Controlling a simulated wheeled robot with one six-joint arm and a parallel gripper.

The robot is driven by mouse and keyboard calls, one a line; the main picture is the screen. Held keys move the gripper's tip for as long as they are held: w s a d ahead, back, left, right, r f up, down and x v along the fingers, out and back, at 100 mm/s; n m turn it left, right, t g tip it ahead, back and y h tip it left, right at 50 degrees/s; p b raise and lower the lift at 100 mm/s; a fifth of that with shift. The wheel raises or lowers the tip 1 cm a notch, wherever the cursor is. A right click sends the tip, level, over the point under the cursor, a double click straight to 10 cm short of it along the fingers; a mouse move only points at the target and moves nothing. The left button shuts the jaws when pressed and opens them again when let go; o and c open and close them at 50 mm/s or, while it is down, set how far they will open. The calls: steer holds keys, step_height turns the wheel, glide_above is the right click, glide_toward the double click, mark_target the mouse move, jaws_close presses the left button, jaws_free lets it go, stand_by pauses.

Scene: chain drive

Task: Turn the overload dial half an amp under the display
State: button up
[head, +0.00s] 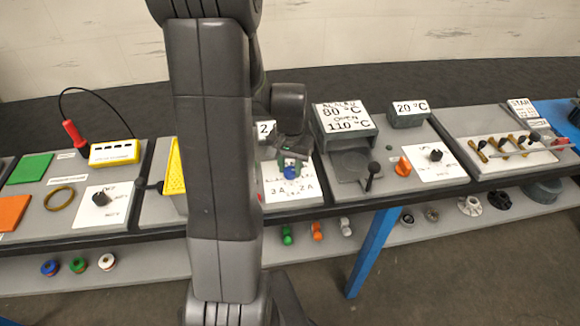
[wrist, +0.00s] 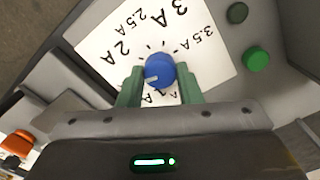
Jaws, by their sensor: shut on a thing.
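The overload dial is a blue knob (wrist: 159,71) with a white pointer line, on a white scale plate (wrist: 95,45). Its pointer faces left and slightly down in the wrist view, below the 2 A label, toward the left finger. Labels 2 A, 2.5 A, 3 A and 3.5 A are readable; lower labels are partly hidden by my fingers. My gripper (wrist: 159,84) is shut on the knob, with a green finger on each side. In the head view the blue knob (head: 291,172) shows under my gripper. The display (head: 265,130) shows a "2"; my arm hides the rest.
A green button (wrist: 256,60) and a darker green round piece (wrist: 237,13) sit right of the plate in the wrist view. In the head view, an oven unit (head: 345,130) with a lever stands right of the dial panel, and a yellow perforated piece (head: 174,170) stands left.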

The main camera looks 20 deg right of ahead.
mark_target(290, 170)
steer(key=n, duration=0.3)
stand_by(0.4)
steer(key=o, duration=1)
steer(key=shift+c, duration=0.2)
step_height(290, 170, up, 14)
steer(key=shift+b, duration=0.35)
steer(key=shift+f, duration=0.15)
